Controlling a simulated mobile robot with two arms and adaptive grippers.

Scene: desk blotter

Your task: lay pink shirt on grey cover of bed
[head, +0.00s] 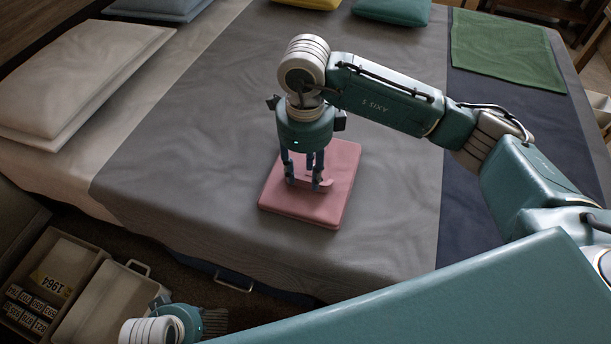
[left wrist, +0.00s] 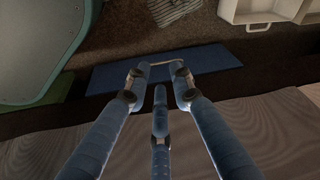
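The pink shirt (head: 333,207) is a folded, flat square lying on the grey cover (head: 215,110) of the bed, near its front edge. My right gripper (head: 305,185) points straight down over the shirt's middle. Its fingers reach the shirt and stand on either side of a raised pink strip; whether they grip it I cannot tell. My left gripper (head: 212,320) is low at the bottom left, off the bed, partly cut by the frame. In the left wrist view its fingers (left wrist: 158,80) are spread and empty.
A green cloth (head: 505,50) lies on a dark blue strip (head: 470,210) at the right. Cushions (head: 392,10) sit at the far edge. Boxes (head: 90,310) stand on the floor at the lower left. The grey cover left of the shirt is clear.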

